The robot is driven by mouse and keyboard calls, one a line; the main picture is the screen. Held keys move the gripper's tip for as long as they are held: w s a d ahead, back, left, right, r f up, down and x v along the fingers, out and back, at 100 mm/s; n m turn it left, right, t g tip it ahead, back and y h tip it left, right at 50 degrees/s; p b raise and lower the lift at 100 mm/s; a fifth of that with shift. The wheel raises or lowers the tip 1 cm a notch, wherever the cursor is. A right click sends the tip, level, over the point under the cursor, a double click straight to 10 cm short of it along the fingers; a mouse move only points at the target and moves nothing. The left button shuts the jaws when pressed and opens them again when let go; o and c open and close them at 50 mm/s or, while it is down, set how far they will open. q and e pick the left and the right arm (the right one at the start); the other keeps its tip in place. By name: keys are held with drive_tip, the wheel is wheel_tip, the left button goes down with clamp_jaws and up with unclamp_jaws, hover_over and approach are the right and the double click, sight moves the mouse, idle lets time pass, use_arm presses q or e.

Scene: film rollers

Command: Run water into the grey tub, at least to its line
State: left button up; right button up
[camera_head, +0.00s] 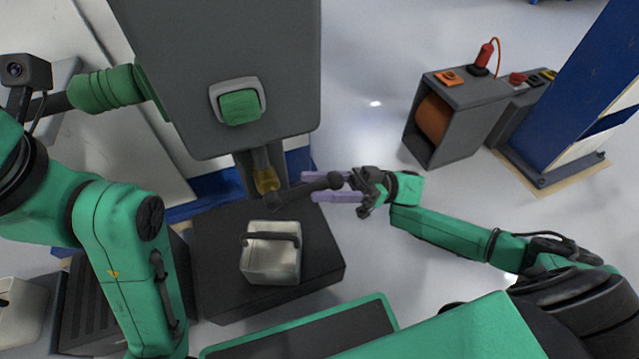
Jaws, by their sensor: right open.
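The grey tub (270,265), a pale metallic box with a dark handle across its top, stands on a black platform (322,262). A brass-coloured spout (266,180) hangs from the large grey unit above, behind the tub in the picture. A dark lever (305,192) reaches right from the spout. My right gripper (307,187) is open, its pale purple fingers pointing left, one on each side of the lever's outer part. Contact with the lever cannot be told. No water stream shows; the tub's line and water level cannot be made out. My left gripper is out of view.
The grey unit (215,50) has a green square button (240,106). A grey box with an orange roll (432,118) stands at the right, beside a blue post (570,95). A white container (22,315) is at lower left. Floor right of the platform is clear.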

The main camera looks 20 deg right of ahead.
drive_tip(key=shift+a+r, duration=0.1)
drive_tip(key=shift+a, duration=0.1)
clamp_jaws()
idle(1.3)
